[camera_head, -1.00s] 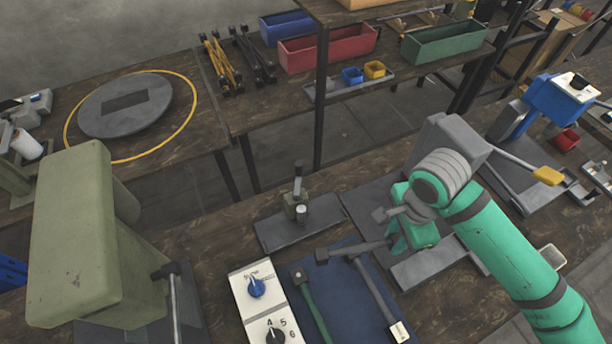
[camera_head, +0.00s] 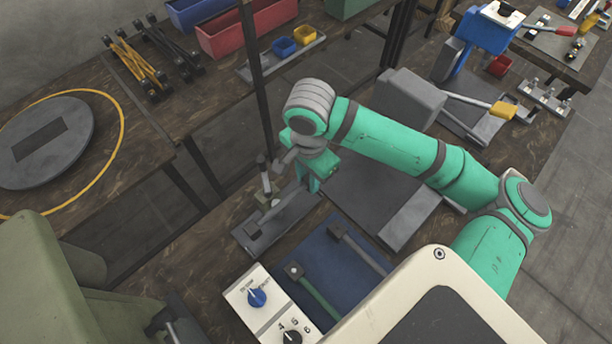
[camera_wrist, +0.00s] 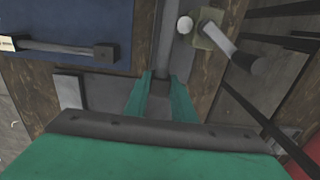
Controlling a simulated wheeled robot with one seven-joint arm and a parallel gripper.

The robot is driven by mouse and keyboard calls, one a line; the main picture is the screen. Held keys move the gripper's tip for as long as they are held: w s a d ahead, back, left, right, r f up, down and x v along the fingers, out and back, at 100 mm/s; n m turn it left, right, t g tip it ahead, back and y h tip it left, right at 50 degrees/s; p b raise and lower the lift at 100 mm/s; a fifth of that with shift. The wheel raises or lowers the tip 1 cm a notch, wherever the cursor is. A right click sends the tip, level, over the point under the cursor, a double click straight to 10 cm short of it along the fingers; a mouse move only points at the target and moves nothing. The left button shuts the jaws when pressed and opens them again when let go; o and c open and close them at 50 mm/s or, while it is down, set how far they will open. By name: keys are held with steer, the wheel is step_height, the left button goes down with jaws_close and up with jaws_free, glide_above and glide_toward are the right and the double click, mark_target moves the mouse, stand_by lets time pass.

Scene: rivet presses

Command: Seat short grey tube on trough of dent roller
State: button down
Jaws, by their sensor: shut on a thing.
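My gripper (camera_head: 309,184) is shut on a grey tube (camera_head: 280,211), which reaches down and left over the dent roller's dark base plate (camera_head: 246,236). In the wrist view the tube (camera_wrist: 164,45) runs away between my two green fingers (camera_wrist: 160,92). The dent roller has an upright lever (camera_head: 264,172) on an olive block (camera_wrist: 211,37), with a white round post top (camera_wrist: 185,25) beside the tube. The trough is hidden behind the tube and gripper, so I cannot tell whether the tube touches it.
A large olive machine (camera_head: 45,285) fills the lower left. A grey press (camera_head: 412,100) stands behind my arm.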

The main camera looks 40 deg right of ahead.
steer(key=shift+f, duration=0.15)
steer(key=shift+f, duration=3.55)
steer(key=shift+f, duration=0.25)
steer(key=shift+f, duration=0.1)
steer(key=shift+s, duration=0.1)
steer(key=shift+f, duration=0.2)
steer(key=shift+f, duration=0.15)
steer(key=shift+a, duration=0.1)
